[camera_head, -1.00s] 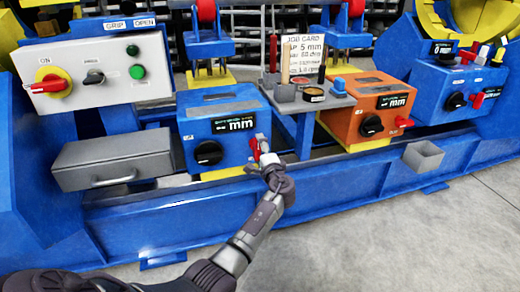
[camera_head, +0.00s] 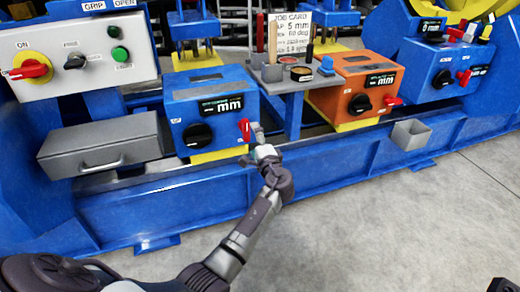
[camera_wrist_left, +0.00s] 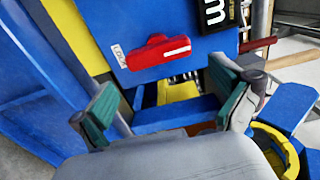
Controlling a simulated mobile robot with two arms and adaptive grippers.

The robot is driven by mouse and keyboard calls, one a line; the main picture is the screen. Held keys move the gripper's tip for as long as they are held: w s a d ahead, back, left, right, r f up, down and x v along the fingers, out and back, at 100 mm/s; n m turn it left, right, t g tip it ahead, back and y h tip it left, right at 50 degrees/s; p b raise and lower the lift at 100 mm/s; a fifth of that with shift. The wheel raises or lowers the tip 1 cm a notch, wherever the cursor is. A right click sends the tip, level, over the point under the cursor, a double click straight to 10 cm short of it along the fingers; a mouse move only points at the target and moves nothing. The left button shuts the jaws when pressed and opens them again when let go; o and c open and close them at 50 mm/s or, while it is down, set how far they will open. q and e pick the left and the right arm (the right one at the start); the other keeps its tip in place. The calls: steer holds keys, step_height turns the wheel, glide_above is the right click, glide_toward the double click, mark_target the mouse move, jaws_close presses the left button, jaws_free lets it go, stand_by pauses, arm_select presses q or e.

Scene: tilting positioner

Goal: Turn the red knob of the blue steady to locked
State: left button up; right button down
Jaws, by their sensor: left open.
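The blue steady (camera_head: 213,112) is a blue box with an "mm" display, left of the centre in the head view. Its red knob (camera_head: 245,129) is on the front face at the right, its bar nearly upright and slightly tilted. In the left wrist view the red knob (camera_wrist_left: 158,52) shows whole, with a white line on its bar and a small label, seemingly "LOCK", beside its left end. My left gripper (camera_head: 257,135) is just right of and below the knob. Its fingers (camera_wrist_left: 168,110) are open and empty; the knob appears beyond them, apart. My right gripper is not seen.
A black knob (camera_head: 197,135) is on the same face. An orange steady (camera_head: 330,98) stands to the right, past a grey stand (camera_head: 293,84) with small items. A grey drawer box (camera_head: 105,146) is left. A blue bed rail (camera_head: 330,170) runs below; the floor in front is clear.

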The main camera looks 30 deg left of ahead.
arm_select(q)
steer(key=v, duration=0.6)
steer(key=shift+s+d, duration=0.25)
steer(key=shift+d, duration=0.05)
